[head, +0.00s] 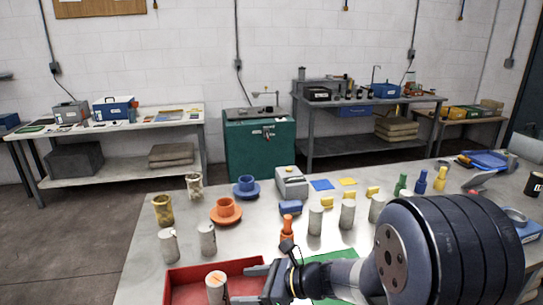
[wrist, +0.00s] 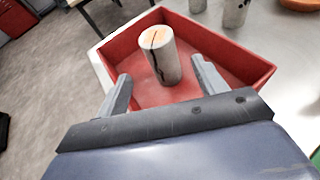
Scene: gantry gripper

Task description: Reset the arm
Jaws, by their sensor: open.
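My gripper (wrist: 160,88) is open, its two fingers apart over the red tray (wrist: 245,60). A grey cylinder with an orange top and a dark line across it (wrist: 163,62) stands in the tray, just beyond and between the fingertips, with nothing seen gripped. In the head view the tray (head: 185,284) is at the table's front edge, and the cylinder (head: 215,288) is beside my gripper (head: 246,283). My arm reaches in from the lower right and hides part of the table.
Grey cylinders (head: 207,240) stand behind the tray. A green mat (head: 340,262) lies partly under my arm. Workbenches line the wall.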

